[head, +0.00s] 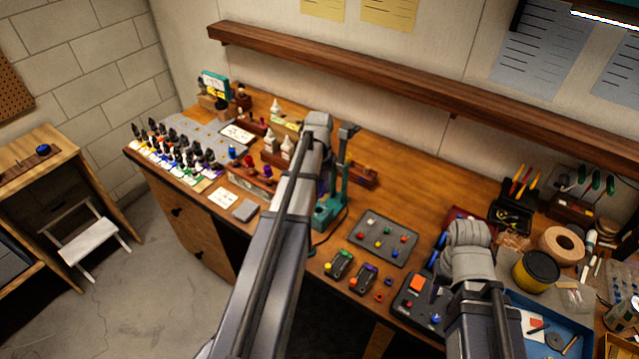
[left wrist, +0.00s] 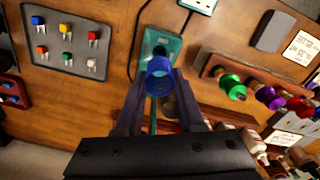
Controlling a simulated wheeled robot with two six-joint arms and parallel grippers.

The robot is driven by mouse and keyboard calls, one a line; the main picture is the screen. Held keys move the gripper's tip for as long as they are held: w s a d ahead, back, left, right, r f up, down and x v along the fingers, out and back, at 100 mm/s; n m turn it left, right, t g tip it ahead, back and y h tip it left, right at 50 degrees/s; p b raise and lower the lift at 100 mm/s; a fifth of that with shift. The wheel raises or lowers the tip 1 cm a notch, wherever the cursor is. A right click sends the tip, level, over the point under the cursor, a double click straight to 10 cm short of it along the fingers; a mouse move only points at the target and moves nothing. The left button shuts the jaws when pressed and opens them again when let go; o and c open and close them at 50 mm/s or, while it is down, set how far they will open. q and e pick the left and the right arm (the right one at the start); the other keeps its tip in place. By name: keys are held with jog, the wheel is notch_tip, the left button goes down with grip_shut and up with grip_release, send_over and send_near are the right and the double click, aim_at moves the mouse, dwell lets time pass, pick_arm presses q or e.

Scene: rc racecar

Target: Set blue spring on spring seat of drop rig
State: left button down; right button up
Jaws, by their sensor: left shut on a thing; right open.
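The blue spring (left wrist: 158,78) is between the two fingers of my left gripper (left wrist: 155,100), which is shut on it. In the left wrist view it appears above the teal base of the drop rig (left wrist: 172,46), overlapping it in line of sight. A dark round part shows just beyond the spring on the base; whether they touch I cannot tell. In the head view the drop rig (head: 326,214) stands on the bench, partly behind my left arm, which hides the spring and most of that gripper. My right gripper (head: 438,258) is open over the bench, right of the grey tray.
A wooden rack (left wrist: 212,66) with green, purple and red springs on spools stands close beside the rig. A grey tray (head: 381,240) of small coloured parts lies to the rig's right. Small cars (head: 362,279) sit near the front edge. A dark cable runs beside the rig.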

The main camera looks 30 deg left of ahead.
pick_arm(q)
jog(key=shift+w+f+b, duration=0.1)
jog(key=shift+f+b, duration=1.5)
jog(key=shift+b, duration=0.05)
pick_arm(e)
jog(key=shift+f, duration=1.55)
pick_arm(q)
jog(key=shift+f, duration=0.2)
pick_arm(e)
jog(key=shift+f, duration=0.25)
pick_arm(q)
jog(key=shift+f+b, duration=1.75)
jog(key=shift+b, duration=0.25)
pick_arm(e)
jog(key=shift+f, duration=1.75)
pick_arm(q)
jog(key=shift+c, duration=2.2)
grip_release()
